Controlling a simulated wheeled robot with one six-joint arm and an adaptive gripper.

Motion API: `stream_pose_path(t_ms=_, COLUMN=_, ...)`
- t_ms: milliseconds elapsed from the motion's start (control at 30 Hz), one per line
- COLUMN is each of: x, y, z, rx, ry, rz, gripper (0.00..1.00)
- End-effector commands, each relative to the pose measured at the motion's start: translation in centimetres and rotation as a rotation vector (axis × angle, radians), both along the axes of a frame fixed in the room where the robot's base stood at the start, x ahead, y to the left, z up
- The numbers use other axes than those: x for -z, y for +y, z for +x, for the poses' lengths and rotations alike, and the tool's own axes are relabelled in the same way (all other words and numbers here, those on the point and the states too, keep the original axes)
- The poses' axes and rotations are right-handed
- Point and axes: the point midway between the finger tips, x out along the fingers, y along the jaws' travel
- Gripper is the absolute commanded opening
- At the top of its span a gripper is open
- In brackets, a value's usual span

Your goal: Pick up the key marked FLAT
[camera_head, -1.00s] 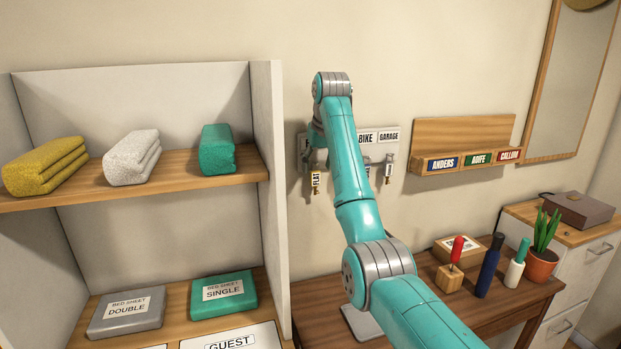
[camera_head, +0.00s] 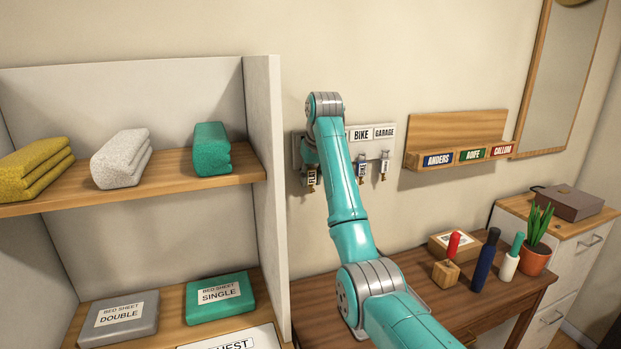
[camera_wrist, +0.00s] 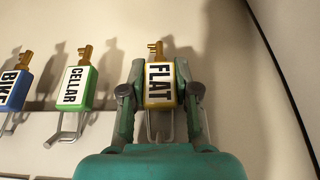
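The FLAT key (camera_wrist: 160,83) has a yellow tag with a white label and a brass shaft. In the wrist view it sits between the two fingers of my gripper (camera_wrist: 161,85), whose pads appear to touch both sides of the tag. Its wire hook (camera_wrist: 160,126) still shows at the tag's loop end. In the head view the FLAT key (camera_head: 311,179) is at the left end of the key rack (camera_head: 297,152), just below my gripper, which is partly hidden by my arm.
The green CELLAR key (camera_wrist: 76,87) and blue BIKE key (camera_wrist: 14,90) hang beside it. A white-tagged key (camera_head: 385,167) hangs under the GARAGE label (camera_head: 384,132). A shelf unit's side wall (camera_head: 265,180) stands close left. The desk (camera_head: 420,285) below holds several items.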

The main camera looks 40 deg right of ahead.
Motion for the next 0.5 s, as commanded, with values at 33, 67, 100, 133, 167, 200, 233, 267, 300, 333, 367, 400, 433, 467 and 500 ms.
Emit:
stream_pose_path(t_ms=33, x=0.01, y=0.00, z=0.00, rx=0.000, ry=0.000, rz=0.000, gripper=0.08)
stream_pose_path(t_ms=67, x=0.00, y=0.00, z=0.00, rx=0.000, ry=0.000, rz=0.000, gripper=0.04)
stream_pose_path(t_ms=100, x=0.01, y=0.00, z=0.00, rx=0.000, ry=0.000, rz=0.000, gripper=0.04)
stream_pose_path(t_ms=133, x=0.01, y=0.00, z=0.00, rx=0.000, ry=0.000, rz=0.000, gripper=0.04)
stream_pose_path(t_ms=167, x=0.00, y=0.00, z=0.00, rx=0.000, ry=0.000, rz=0.000, gripper=0.03)
stream_pose_path(t_ms=200, x=0.00, y=0.00, z=0.00, rx=0.000, ry=0.000, rz=0.000, gripper=0.03)
stream_pose_path(t_ms=233, x=0.00, y=0.00, z=0.00, rx=0.000, ry=0.000, rz=0.000, gripper=0.03)
stream_pose_path(t_ms=267, x=0.00, y=0.00, z=0.00, rx=0.000, ry=0.000, rz=0.000, gripper=0.03)
stream_pose_path(t_ms=300, x=0.00, y=0.00, z=0.00, rx=0.000, ry=0.000, rz=0.000, gripper=0.03)
stream_pose_path(t_ms=333, x=0.00, y=0.01, z=0.00, rx=0.000, ry=0.000, rz=0.000, gripper=0.03)
stream_pose_path(t_ms=367, x=-0.01, y=0.01, z=0.01, rx=0.000, ry=0.000, rz=0.000, gripper=0.03)
stream_pose_path(t_ms=400, x=-0.02, y=0.01, z=0.00, rx=0.000, ry=0.000, rz=0.000, gripper=0.03)
stream_pose_path(t_ms=433, x=-0.04, y=0.02, z=0.01, rx=0.000, ry=0.000, rz=0.000, gripper=0.03)
stream_pose_path(t_ms=467, x=-0.08, y=0.03, z=0.02, rx=0.000, ry=0.000, rz=0.000, gripper=0.03)
stream_pose_path(t_ms=500, x=-0.12, y=0.04, z=0.03, rx=0.000, ry=0.000, rz=0.000, gripper=0.03)
